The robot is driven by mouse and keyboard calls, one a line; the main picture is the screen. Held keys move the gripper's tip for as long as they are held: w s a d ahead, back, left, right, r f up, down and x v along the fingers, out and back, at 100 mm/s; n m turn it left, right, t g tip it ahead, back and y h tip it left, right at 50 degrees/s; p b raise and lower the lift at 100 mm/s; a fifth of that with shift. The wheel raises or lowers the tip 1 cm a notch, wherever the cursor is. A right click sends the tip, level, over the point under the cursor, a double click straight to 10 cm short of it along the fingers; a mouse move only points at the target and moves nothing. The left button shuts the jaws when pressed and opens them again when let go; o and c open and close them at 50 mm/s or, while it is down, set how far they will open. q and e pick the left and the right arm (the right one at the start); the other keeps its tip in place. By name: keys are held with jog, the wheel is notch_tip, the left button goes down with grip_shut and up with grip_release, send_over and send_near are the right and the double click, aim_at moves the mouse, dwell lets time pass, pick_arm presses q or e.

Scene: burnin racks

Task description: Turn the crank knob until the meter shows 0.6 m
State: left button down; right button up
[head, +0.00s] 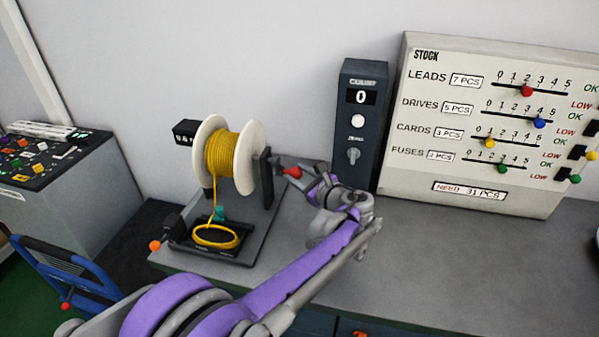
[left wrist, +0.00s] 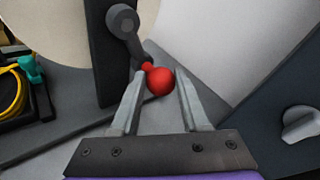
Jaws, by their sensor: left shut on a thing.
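The red crank knob (head: 292,172) sticks out on the right side of the reel stand. My left gripper (head: 302,176) is shut on it, and in the left wrist view the knob (left wrist: 160,81) sits between the fingertips. The grey crank arm (left wrist: 123,22) runs up from the knob to its pivot on the dark upright. The white spool (head: 254,150) carries yellow cord (head: 222,155). A strand hangs down to a loose yellow coil (head: 215,236) on the base. A small black box (head: 187,132), perhaps the meter, stands behind the spool; its reading is too small to read. My right gripper is not in view.
A dark counter box (head: 361,98) showing 0, with a round button and a knob, stands just right of my left gripper. A white stock board (head: 484,120) stands further right. An orange ball-ended lever (head: 155,245) is at the stand's front left. The bench's right front is clear.

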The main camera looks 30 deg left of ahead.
pick_arm(q)
jog(key=shift+s+r, duration=0.1)
jog(key=shift+s+f, duration=0.2)
jog(key=shift+s, duration=0.25)
jog(key=shift+s+d+f+b, duration=0.1)
jog(key=shift+s+d+b, duration=0.05)
jog(key=shift+s, duration=0.25)
jog(key=shift+s+d+b, duration=0.1)
jog(key=shift+s+b, duration=0.05)
jog(key=shift+s, duration=0.25)
jog(key=shift+c, duration=1.6)
grip_release()
